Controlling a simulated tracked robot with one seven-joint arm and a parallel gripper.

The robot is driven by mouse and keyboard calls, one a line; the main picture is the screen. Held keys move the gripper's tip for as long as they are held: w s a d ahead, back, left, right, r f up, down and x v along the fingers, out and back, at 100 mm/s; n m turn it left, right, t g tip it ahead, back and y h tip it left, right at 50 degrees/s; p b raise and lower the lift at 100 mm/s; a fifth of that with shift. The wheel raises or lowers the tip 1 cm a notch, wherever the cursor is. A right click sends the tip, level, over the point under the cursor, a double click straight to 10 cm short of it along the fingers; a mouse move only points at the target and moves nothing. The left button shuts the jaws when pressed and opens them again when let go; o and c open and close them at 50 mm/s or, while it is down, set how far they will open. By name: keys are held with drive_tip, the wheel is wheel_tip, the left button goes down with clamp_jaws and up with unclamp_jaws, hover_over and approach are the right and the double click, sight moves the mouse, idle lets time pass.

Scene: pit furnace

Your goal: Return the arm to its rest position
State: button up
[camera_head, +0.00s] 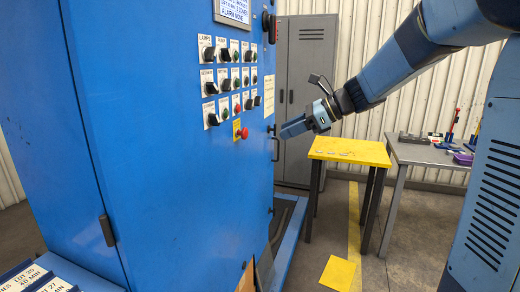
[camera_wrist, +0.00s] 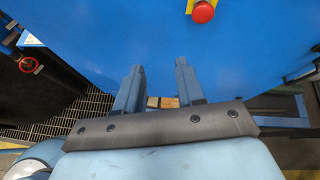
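My gripper (camera_head: 292,127) is at the end of my blue arm, which reaches in from the upper right in the head view. It is close to the blue control cabinet (camera_head: 160,150), near its right edge. In the wrist view its two fingers (camera_wrist: 160,66) are apart with nothing between them, so it is open. They point toward the blue cabinet face (camera_wrist: 100,35). A red emergency button (camera_wrist: 202,12) on a yellow plate is above and to the right of the fingertips. Any contact with the cabinet cannot be told.
The cabinet carries rows of switches and buttons (camera_head: 222,75) and a screen (camera_head: 234,10). A yellow-topped table (camera_head: 350,151) stands beyond my gripper, with a grey table (camera_head: 425,154) to its right. A grey locker (camera_head: 305,60) stands behind. A yellow sheet (camera_head: 338,273) lies on the floor.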

drive_tip(key=s+d+f+n+h, duration=0.2)
drive_tip(key=s+d+n+h, duration=0.2)
drive_tip(key=s, duration=0.4)
drive_tip(key=s+d+f+n+t+h, duration=0.1)
drive_tip(key=s+d+f+n+h, duration=0.1)
drive_tip(key=s+d+n, duration=0.3)
drive_tip(key=s+d+f+n+t+h, duration=0.1)
drive_tip(key=s+d+n+h, duration=0.4)
drive_tip(key=s+n, duration=0.5)
drive_tip(key=s+f, duration=0.1)
drive_tip(key=s, duration=0.2)
drive_tip(key=shift+s+d+f+h, duration=0.25)
drive_tip(key=shift+d+h, duration=0.05)
drive_tip(key=shift+d, duration=0.05)
